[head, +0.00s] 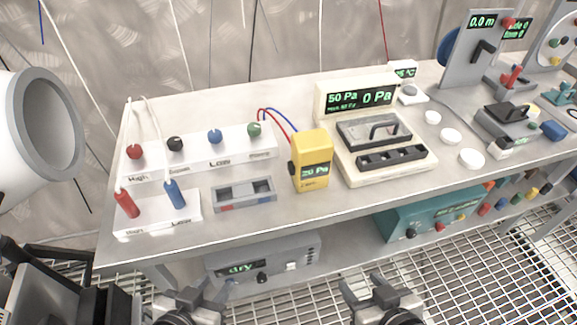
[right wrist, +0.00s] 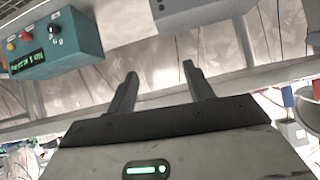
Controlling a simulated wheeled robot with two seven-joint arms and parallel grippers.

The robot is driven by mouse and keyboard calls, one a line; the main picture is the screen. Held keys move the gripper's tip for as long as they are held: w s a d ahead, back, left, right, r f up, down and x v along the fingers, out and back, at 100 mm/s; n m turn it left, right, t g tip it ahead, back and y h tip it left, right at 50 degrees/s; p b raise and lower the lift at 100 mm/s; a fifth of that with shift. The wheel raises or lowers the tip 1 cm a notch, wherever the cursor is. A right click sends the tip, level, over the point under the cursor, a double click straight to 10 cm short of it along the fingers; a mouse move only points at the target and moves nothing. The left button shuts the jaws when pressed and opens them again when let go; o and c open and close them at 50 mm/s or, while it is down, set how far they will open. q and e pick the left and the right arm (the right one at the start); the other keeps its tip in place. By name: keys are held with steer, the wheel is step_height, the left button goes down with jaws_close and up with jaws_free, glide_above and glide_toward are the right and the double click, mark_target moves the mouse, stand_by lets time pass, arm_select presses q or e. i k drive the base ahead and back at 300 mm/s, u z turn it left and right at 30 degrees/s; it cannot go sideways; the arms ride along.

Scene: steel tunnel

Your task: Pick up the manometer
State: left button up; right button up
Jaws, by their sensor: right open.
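The manometer (head: 312,161) is a yellow handheld box with a green-lit display reading in Pa. It stands upright on the steel bench in the middle of the head view, with a red and a blue hose at its top. My right gripper (head: 364,284) is low in front of the bench, below and to the right of the manometer, open and empty. Its two spread fingers show in the right wrist view (right wrist: 160,75), where the manometer is not seen. My left gripper (head: 196,291) is low in front of the bench, left of the manometer, with its fingers apart and empty.
A grey slotted holder (head: 243,194) lies left of the manometer. A cream pressure console (head: 385,160) stands close on its right. White terminal blocks (head: 205,153) are at left. Under the bench are a grey box (head: 265,258) and a teal box (head: 440,220). The bench's front edge lies before both grippers.

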mark_target(312, 150)
steer(key=k, duration=0.5)
steer(key=z, duration=1.45)
steer(key=i, duration=0.85)
steer(key=u, duration=1.95)
